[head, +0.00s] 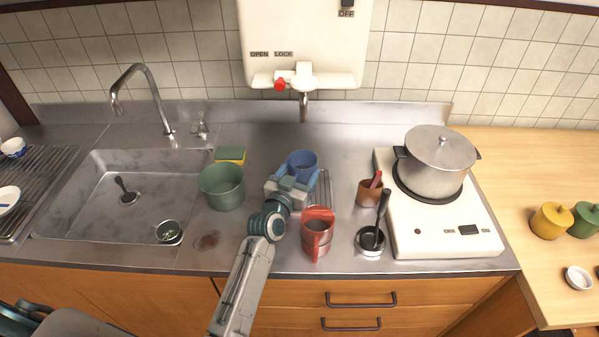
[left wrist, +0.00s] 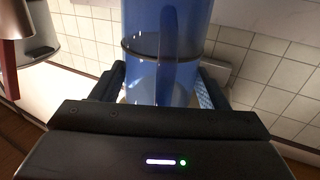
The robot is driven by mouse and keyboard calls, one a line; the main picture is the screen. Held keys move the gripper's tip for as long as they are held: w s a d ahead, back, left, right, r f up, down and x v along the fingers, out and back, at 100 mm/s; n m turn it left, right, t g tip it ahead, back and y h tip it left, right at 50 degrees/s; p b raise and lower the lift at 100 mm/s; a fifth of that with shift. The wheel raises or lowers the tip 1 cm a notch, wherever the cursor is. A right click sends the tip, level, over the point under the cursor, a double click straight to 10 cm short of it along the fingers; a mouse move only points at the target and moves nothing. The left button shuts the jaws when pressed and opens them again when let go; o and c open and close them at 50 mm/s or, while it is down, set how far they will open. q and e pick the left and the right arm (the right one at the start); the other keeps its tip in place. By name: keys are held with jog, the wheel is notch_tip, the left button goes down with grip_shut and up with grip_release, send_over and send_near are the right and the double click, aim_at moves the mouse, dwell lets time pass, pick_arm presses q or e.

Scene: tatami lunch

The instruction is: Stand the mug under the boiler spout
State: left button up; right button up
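The blue mug (head: 302,163) is on the steel counter side below the boiler spout (head: 303,108), slightly nearer to me in the head view. Its lower part and base are hidden by my left gripper (head: 290,186). In the left wrist view the blue mug (left wrist: 162,75) fills the space between the two fingers of the left gripper (left wrist: 163,88), with no gap seen on either side. Its handle faces the wrist camera. Whether the mug rests on the counter or hangs just above it, I cannot tell. My right gripper is not in view.
A green pot (head: 221,187) and a sponge (head: 230,155) are left of the gripper. The boiler (head: 303,35) hangs above.

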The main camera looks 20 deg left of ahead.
pick_arm(q)
jog(key=shift+o, duration=0.8)
jog(key=shift+r+p, duration=0.25)
jog(key=shift+p, duration=0.1)
jog(key=s+a+b, duration=0.1)
jog(key=s+b, duration=0.2)
jog(key=s, duration=0.9)
jog(key=shift+a, duration=0.2)
jog(key=shift+f, duration=0.1)
